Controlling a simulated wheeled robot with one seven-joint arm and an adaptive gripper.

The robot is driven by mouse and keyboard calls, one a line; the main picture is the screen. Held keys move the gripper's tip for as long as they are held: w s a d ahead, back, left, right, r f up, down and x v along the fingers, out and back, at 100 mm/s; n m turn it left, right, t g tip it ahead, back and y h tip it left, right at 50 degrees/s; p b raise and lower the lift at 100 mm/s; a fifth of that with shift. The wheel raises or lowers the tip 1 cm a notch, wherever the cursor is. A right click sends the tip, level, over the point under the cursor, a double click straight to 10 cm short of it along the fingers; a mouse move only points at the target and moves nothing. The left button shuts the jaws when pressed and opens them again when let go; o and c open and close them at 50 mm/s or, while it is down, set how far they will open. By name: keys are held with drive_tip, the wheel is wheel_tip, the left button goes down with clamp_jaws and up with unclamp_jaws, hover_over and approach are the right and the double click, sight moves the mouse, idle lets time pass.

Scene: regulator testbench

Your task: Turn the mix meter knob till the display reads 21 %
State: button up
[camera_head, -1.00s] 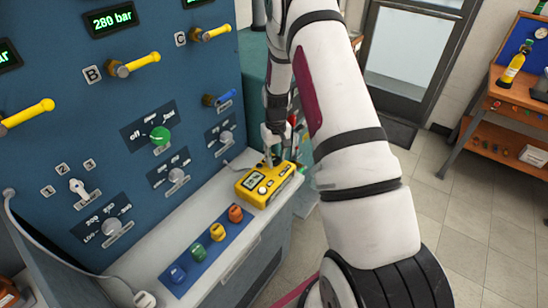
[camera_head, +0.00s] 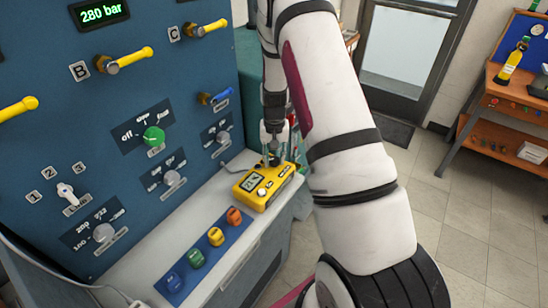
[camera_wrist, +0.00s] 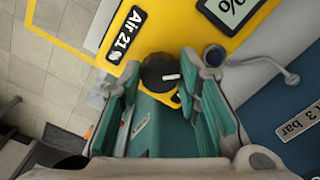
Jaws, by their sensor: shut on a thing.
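The yellow mix meter (camera_head: 252,198) lies on the bench ledge at the foot of the blue panel. In the wrist view its body (camera_wrist: 191,30) carries a black label reading "Air 21" (camera_wrist: 126,34). Its display (camera_wrist: 228,10) is cut off there, with only a "%" showing; in the head view the display (camera_head: 252,182) is too small to read. The black knob (camera_wrist: 158,70) has a white mark pointing right in the wrist view. My gripper (camera_wrist: 165,82) is shut on the knob, a teal finger on each side. In the head view my gripper (camera_head: 272,156) stands over the meter's far end.
Blue, green, yellow and orange blocks (camera_head: 215,236) sit on a blue strip left of the meter. The panel (camera_head: 110,165) behind bears knobs and yellow-handled valves. A cable fitting (camera_wrist: 290,76) lies beside the meter. Open floor (camera_head: 460,215) is at right.

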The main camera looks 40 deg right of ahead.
sight(274, 159)
drive_tip(key=o, duration=0.9)
drive_tip(key=shift+c, duration=0.2)
wheel_tip(274, 159, up, 12)
idle(0.4)
